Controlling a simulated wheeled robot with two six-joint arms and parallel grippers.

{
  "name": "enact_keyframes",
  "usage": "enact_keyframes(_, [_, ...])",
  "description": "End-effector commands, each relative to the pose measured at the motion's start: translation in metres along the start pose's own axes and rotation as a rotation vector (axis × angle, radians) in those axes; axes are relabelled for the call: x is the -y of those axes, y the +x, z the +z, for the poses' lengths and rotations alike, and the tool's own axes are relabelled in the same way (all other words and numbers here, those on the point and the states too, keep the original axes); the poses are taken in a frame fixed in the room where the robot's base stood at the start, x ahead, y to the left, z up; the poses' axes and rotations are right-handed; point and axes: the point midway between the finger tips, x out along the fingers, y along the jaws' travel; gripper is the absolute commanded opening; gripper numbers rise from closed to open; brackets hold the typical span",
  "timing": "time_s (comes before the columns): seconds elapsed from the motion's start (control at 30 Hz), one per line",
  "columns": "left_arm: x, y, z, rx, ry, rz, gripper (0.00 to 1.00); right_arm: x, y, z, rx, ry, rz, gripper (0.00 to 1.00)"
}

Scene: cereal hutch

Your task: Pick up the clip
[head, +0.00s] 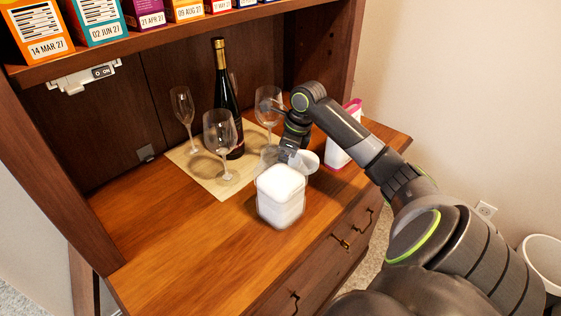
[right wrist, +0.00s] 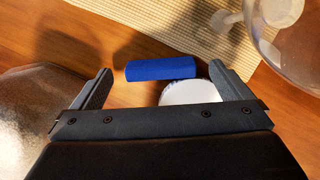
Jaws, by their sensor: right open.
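The clip appears to be the blue bar (right wrist: 160,69) in the right wrist view. It lies just ahead of my right gripper (right wrist: 164,84), roughly between the fingertips and apart from them. The jaws are open with nothing gripped. In the head view my right gripper (head: 284,155) is low over the counter, behind the clear canister with white contents (head: 281,196), and the blue bar is hidden there. A white round piece (right wrist: 190,92) lies beside the bar, partly under the gripper. My left gripper is out of view.
A woven mat (head: 207,185) holds a dark bottle (head: 226,105) and stemmed glasses (head: 219,133), close behind the gripper. A white and pink container (head: 338,150) stands to the right. A shelf of boxes (head: 38,32) hangs above. The counter's left front (head: 175,240) is clear.

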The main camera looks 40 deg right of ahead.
Motion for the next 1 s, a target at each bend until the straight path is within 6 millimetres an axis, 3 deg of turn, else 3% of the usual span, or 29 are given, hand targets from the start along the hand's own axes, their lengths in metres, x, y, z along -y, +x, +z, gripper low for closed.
enact_keyframes(0.1, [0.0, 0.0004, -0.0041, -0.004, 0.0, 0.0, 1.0, -0.0002, 0.0094, 0.0, 0.0, 0.0, -0.001, 0.98])
enact_keyframes(0.33, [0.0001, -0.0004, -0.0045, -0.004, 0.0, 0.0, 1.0, 0.0001, 0.0094, 0.0, 0.0, 0.0, -0.001, 0.98])
enact_keyframes(0.7, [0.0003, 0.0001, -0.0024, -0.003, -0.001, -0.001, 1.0, 0.0001, 0.009, 0.0, 0.0, 0.0, -0.001, 0.51])
enact_keyframes(1.0, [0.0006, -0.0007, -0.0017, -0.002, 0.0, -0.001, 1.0, 0.0003, 0.006, 0.0011, 0.0, -0.001, -0.002, 0.51])
